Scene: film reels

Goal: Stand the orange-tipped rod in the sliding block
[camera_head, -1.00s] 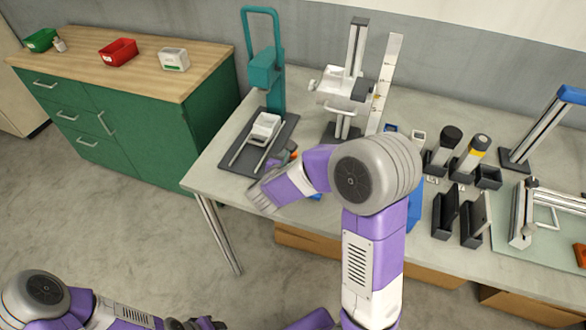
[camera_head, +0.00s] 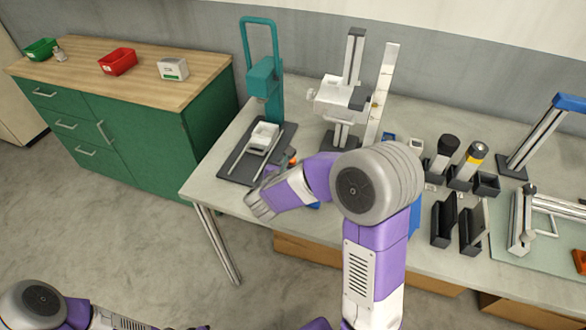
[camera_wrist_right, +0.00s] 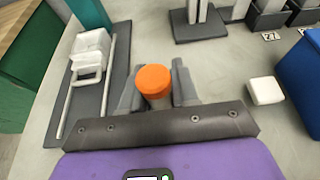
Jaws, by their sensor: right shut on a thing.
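The orange-tipped rod (camera_wrist_right: 153,80) is upright between the two fingers of my right gripper (camera_wrist_right: 156,92) in the right wrist view. Its orange end faces the camera and its lower part is hidden. In the head view the orange tip (camera_head: 292,160) shows just right of the dark base plate. The sliding block (camera_head: 264,135) is white with a loop handle and sits between two rails on that plate. It also shows at the upper left of the right wrist view (camera_wrist_right: 90,52). The rod is to its right, apart from it. My left gripper is out of view.
A teal press frame (camera_head: 265,78) stands at the back of the dark base plate (camera_head: 232,171). A white stand (camera_head: 340,95) is to the right. In the right wrist view, a small white block (camera_wrist_right: 265,91) and a blue bin (camera_wrist_right: 303,75) lie right of my gripper.

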